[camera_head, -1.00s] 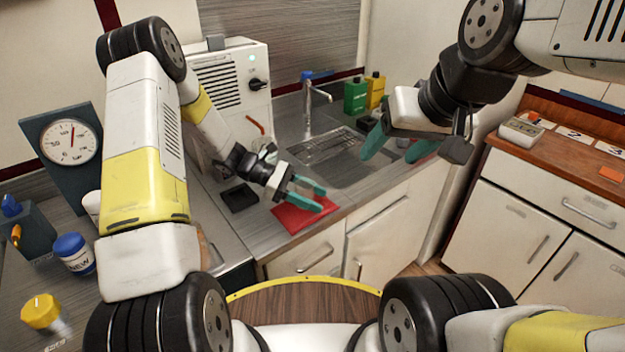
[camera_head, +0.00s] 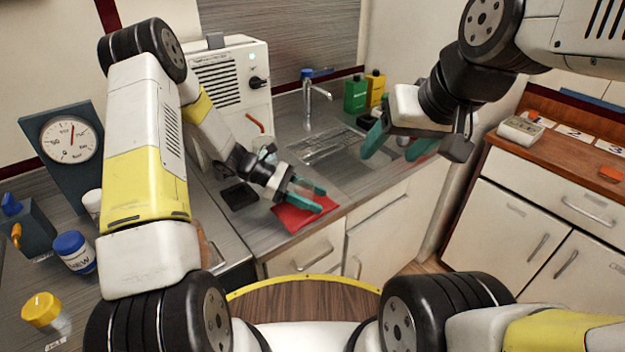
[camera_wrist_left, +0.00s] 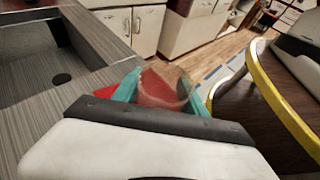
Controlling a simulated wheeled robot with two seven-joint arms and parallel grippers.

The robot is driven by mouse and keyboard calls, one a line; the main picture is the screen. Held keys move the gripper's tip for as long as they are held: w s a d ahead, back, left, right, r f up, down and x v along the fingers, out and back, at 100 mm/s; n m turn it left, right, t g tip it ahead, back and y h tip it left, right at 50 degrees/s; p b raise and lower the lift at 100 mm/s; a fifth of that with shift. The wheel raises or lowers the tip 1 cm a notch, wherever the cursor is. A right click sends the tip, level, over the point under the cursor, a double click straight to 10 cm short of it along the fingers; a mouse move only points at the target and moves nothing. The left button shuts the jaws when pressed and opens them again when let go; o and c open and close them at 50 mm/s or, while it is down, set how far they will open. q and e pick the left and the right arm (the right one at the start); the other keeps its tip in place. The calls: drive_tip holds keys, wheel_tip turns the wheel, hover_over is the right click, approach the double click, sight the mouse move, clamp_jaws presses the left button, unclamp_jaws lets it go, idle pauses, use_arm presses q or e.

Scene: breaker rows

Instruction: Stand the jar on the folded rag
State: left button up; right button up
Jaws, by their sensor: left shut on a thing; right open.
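The folded red rag (camera_head: 290,218) lies flat on the grey counter near its front edge, partly under my left gripper (camera_head: 308,194). A corner of the rag also shows in the left wrist view (camera_wrist_left: 106,92). In that view my left gripper (camera_wrist_left: 158,92) is shut on a clear jar (camera_wrist_left: 160,86), with red showing through it. In the head view the jar is too faint to make out between the teal fingers. I cannot tell whether its base touches the rag. My right gripper (camera_head: 398,148) is open and empty, above the counter by the sink.
A dark square pad (camera_head: 238,196) lies left of the rag. The sink (camera_head: 345,160) and tap (camera_head: 315,95) are behind, with green (camera_head: 355,95) and yellow (camera_head: 375,88) bottles. A blue-lidded jar (camera_head: 73,252) and a yellow-capped jar (camera_head: 42,312) stand at left.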

use_arm(q)
drive_tip(key=shift+f, duration=0.5)
drive_tip(key=o, duration=1.6)
drive_tip(key=shift+a, duration=0.1)
